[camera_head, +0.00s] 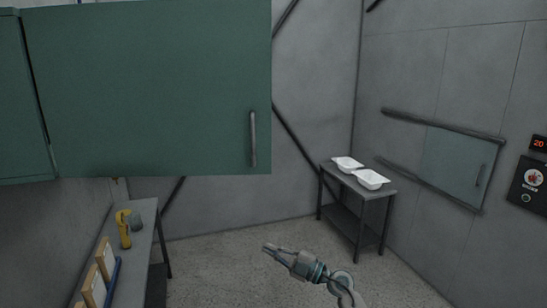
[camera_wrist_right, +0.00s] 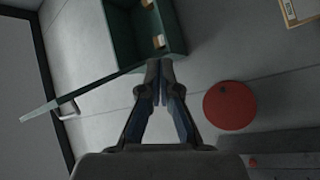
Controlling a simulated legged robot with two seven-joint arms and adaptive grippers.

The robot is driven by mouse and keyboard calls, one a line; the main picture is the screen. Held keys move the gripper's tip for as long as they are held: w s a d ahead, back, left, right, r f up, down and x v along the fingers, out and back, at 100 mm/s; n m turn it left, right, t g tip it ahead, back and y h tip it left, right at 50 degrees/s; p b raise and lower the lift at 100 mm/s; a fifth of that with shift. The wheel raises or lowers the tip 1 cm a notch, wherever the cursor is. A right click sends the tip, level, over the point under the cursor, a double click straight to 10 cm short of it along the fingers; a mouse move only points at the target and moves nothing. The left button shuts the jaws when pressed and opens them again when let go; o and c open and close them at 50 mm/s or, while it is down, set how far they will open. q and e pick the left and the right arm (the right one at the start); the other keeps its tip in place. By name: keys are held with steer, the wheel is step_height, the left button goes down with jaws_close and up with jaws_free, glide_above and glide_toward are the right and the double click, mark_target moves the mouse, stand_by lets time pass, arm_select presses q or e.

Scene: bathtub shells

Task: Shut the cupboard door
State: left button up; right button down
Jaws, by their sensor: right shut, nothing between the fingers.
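The green cupboard door (camera_head: 150,90) fills the upper left of the head view, with a grey vertical bar handle (camera_head: 253,138) near its right edge. It stands open. In the right wrist view the door (camera_wrist_right: 85,92) shows nearly edge-on, jutting out from the green cupboard (camera_wrist_right: 168,22), whose open inside holds small items. My right gripper (camera_head: 268,248) is low in the middle of the head view, below the door and apart from it. Its fingers (camera_wrist_right: 160,72) are closed together with nothing between them. My left gripper is not in view.
A bench (camera_head: 140,262) with a yellow tool (camera_head: 123,228) and a grey mug stands below the door at left. A small table (camera_head: 345,178) with white shells (camera_head: 371,179) stands at the back. A wall hatch (camera_head: 455,165) is at right. The floor between is clear.

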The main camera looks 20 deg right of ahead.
steer(key=s+d+r+n+t+h, duration=0.1)
steer(key=s+d+r+h, duration=0.1)
steer(key=s+r, duration=0.5)
steer(key=s+d+r+n+h+p, duration=0.1)
steer(key=s+r+h, duration=0.1)
steer(key=r, duration=1)
steer(key=s+d+r+n+t+h, duration=0.1)
steer(key=s+d+r+h, duration=0.1)
steer(key=s+r, duration=0.5)
steer(key=p, duration=0.4)
glide_toward(265, 157)
steer(key=w+a, duration=0.1)
steer(key=a, duration=0.4)
steer(key=w, duration=0.2)
steer(key=w+p, duration=0.1)
steer(key=shift+w+d+r, duration=0.25)
steer(key=shift+w+d, duration=0.1)
steer(key=shift+w+d+f, duration=0.1)
steer(key=shift+w+d, duration=0.1)
steer(key=shift+w, duration=0.1)
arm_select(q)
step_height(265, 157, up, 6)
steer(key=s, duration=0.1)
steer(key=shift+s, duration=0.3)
arm_select(e)
steer(key=shift+d, duration=0.2)
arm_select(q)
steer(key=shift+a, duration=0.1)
